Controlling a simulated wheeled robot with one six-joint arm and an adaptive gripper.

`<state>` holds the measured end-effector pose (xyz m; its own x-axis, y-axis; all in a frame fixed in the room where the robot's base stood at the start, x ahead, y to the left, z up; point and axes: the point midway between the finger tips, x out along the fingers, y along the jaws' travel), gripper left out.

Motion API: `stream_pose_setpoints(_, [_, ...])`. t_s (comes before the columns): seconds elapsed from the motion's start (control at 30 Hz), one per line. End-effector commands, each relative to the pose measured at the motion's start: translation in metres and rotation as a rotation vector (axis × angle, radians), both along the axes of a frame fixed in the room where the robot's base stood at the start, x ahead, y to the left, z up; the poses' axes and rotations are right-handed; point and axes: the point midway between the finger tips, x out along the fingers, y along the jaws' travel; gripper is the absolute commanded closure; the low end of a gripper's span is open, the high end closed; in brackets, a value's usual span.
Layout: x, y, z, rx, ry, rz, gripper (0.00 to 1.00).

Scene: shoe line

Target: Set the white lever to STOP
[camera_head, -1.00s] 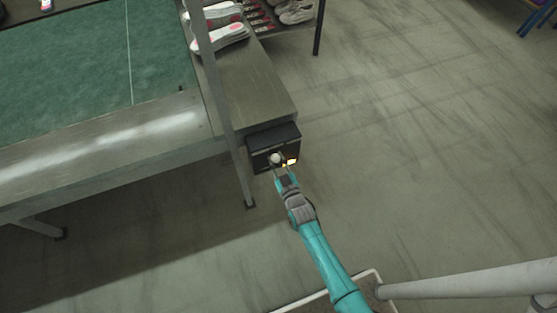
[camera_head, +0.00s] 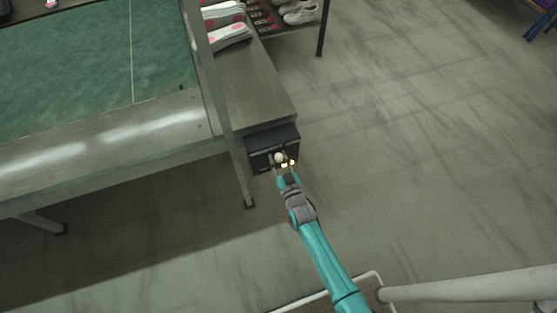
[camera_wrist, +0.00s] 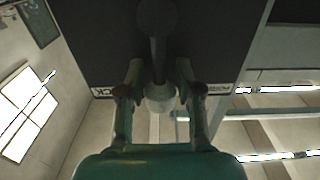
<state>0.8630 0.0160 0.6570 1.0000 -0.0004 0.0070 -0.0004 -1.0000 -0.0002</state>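The white lever's round knob (camera_head: 279,158) stands out from the front of a dark control box (camera_head: 273,137) at the end of the metal bench. In the wrist view the pale knob (camera_wrist: 159,97) and its dark stem (camera_wrist: 158,55) lie between my gripper's two fingers (camera_wrist: 159,78). The fingers are apart, one on each side, with narrow gaps beside the knob. In the head view my gripper (camera_head: 287,169) is right at the box front and covers part of it. A white label ending in "CK" (camera_wrist: 103,92) and another label (camera_wrist: 219,88) are partly hidden; STOP cannot be read.
The green-topped table (camera_head: 70,60) is at the left. A rack of shoes (camera_head: 290,25) stands behind. The floor (camera_head: 420,140) to the right is clear.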

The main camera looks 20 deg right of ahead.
Motion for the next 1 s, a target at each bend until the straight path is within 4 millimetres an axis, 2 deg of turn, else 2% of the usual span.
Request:
stream_pose_setpoints(0.07, [0.002,0.000,0.003,0.000,-0.006,0.000,0.45])
stream_pose_setpoints(0.47, [-0.006,0.000,-0.002,0.000,0.005,0.000,0.45])
stream_pose_setpoints(0.57, [-0.019,0.000,-0.003,0.000,0.006,0.000,0.45])
stream_pose_setpoints(1.0, [-0.097,0.000,-0.002,0.000,0.003,0.001,0.45])
